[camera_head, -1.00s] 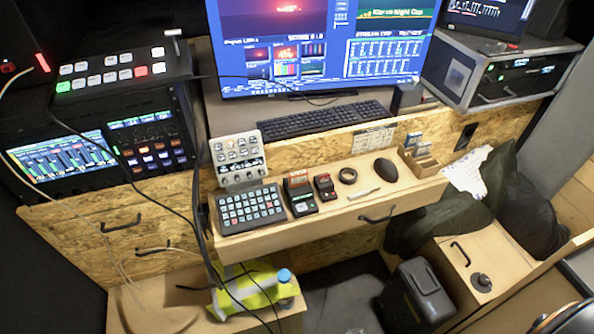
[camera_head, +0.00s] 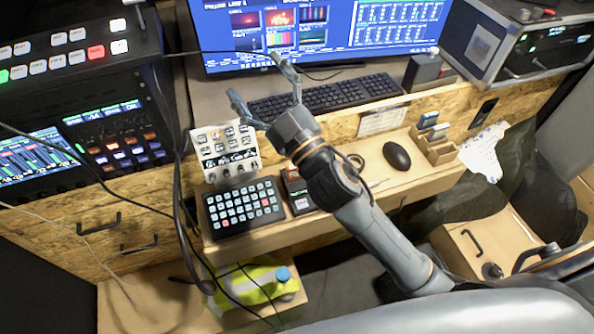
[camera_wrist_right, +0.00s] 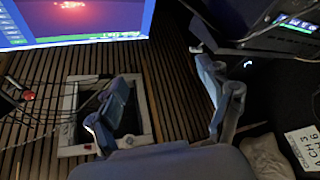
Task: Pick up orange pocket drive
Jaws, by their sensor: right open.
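My right gripper (camera_head: 254,76) is open and empty, held above the keyboard in front of the monitor. In the right wrist view the same gripper (camera_wrist_right: 163,78) has its two fingers spread with nothing between them. My right forearm crosses over the narrow shelf (camera_head: 255,230). A small black dock (camera_head: 300,200) shows partly beside the forearm on the shelf. My left gripper is not in view.
A button pad (camera_head: 243,207) and an upright white control panel (camera_head: 224,150) stand left of the dock. The keyboard (camera_head: 335,97), mouse (camera_head: 396,155) and monitor (camera_head: 320,35) are close by. Cables hang at the left. A black ring (camera_head: 357,161) lies beside my arm.

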